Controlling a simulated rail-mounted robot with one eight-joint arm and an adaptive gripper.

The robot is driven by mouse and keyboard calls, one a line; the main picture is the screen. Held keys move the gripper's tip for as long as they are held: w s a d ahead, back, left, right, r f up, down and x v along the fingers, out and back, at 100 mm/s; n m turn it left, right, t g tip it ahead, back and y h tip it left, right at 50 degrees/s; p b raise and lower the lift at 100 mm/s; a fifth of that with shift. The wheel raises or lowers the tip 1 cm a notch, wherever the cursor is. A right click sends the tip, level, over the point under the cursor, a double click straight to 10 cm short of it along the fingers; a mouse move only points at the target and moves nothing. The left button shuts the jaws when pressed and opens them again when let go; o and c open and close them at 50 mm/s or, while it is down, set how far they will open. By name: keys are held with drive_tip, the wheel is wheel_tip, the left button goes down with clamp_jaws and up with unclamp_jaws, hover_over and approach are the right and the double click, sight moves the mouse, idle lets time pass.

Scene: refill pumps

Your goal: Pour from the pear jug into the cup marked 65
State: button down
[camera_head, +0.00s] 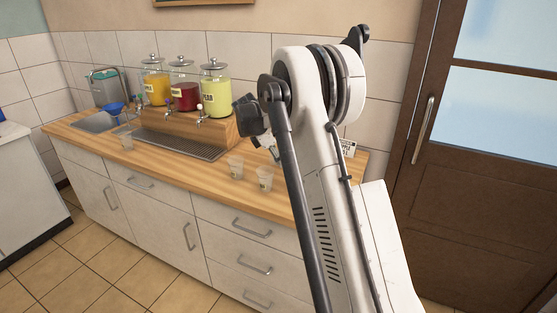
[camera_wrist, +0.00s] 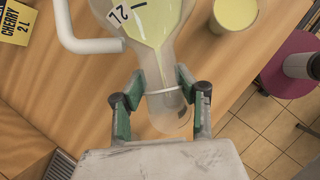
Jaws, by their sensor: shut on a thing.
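A clear jug (camera_wrist: 155,20) with a white handle and a "2 L" mark holds pale yellow-green liquid in the wrist view. My gripper (camera_wrist: 160,88) is shut on its narrow part. The liquid tapers into that narrow part. A cup (camera_wrist: 236,12) with similar pale liquid stands on the counter right of the jug, apart from it in the picture; no mark on it is readable. In the head view my arm hides the jug and most of my gripper. Two clear cups, one left (camera_head: 236,168) and one right (camera_head: 265,178), stand near the counter's front edge; their marks are too small to read.
Yellow (camera_head: 155,82), red (camera_head: 184,92) and pale green (camera_head: 215,92) dispensers stand on a wooden riser behind a drip tray (camera_head: 180,145). Another cup (camera_head: 126,142) stands near the sink (camera_head: 100,121). A "CHERRY 2" card (camera_wrist: 12,22) and a pink stool (camera_wrist: 288,62) show in the wrist view.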

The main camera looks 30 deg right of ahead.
drive_tip(key=shift+a+r+h+b, duration=0.1)
drive_tip(key=shift+a+h+b, duration=0.05)
drive_tip(key=shift+h+b, duration=0.25)
drive_tip(key=shift+r+h+b, duration=0.2)
drive_tip(key=shift+h+b, duration=0.2)
drive_tip(key=shift+h, duration=0.1)
drive_tip(key=shift+a+r+h+b, duration=0.1)
drive_tip(key=shift+h+b, duration=0.3)
drive_tip(key=shift+b, duration=0.85)
idle(5.8)
